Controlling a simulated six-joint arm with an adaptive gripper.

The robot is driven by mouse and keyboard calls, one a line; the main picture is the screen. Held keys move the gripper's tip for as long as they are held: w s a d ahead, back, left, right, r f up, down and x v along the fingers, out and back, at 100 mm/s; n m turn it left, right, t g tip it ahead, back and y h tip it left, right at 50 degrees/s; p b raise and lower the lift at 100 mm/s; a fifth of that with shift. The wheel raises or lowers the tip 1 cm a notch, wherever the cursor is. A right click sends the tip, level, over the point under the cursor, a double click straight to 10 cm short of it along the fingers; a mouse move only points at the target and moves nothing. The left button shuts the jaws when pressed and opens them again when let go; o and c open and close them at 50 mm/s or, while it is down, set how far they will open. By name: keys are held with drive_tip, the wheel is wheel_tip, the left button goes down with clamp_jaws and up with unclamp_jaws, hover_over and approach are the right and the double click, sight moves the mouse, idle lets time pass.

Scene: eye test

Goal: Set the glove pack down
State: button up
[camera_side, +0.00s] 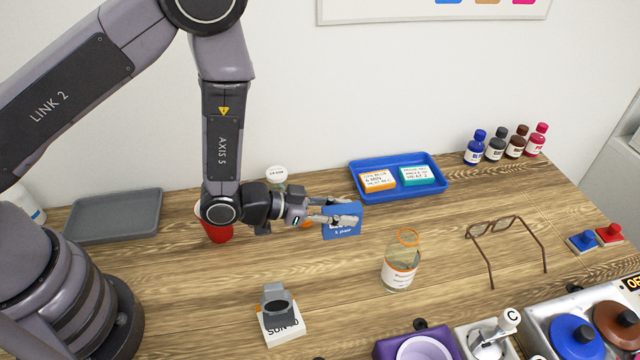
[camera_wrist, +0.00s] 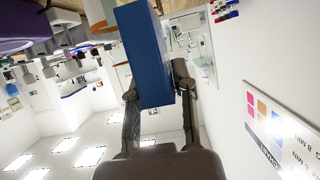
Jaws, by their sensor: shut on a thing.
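The glove pack is a blue box (camera_side: 342,229) with white print, held toward the middle of the wooden table in the side view. My gripper (camera_side: 340,214) reaches from the left, lying nearly level, and is shut on the pack's upper part. In the wrist view the blue pack (camera_wrist: 145,58) stands between the two fingers of my gripper (camera_wrist: 157,92), showing a plain blue side. I cannot tell whether the pack's lower edge touches the table or hangs just above it.
A blue tray (camera_side: 441,186) with two small packs lies behind right. A glass jar (camera_side: 400,277) stands front right, by eyeglasses (camera_side: 493,224). A red cup (camera_side: 219,234) is left, a grey tray (camera_side: 90,226) farther left. Bare wood lies between.

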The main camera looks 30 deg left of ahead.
wheel_tip(320, 180, up, 4)
drive_tip(key=w+d, duration=0.3)
drive_tip(key=w+d+f, duration=0.2)
drive_tip(key=w+f, duration=0.1)
drive_tip(key=w+d+f, duration=0.5)
drive_tip(key=w+f, duration=0.1)
drive_tip(key=w, duration=0.1)
drive_tip(key=shift+d+f, duration=0.1)
drive_tip(key=shift+d, duration=0.1)
drive_tip(key=shift+w+d+f, duration=0.1)
drive_tip(key=shift+f, duration=0.15)
drive_tip(key=shift+w+d+f, duration=0.1)
drive_tip(key=shift+f, duration=0.8)
drive_tip(key=shift+w+d+f, duration=0.1)
drive_tip(key=shift+f, duration=0.8)
drive_tip(key=shift+f, duration=0.1)
drive_tip(key=o, duration=0.9)
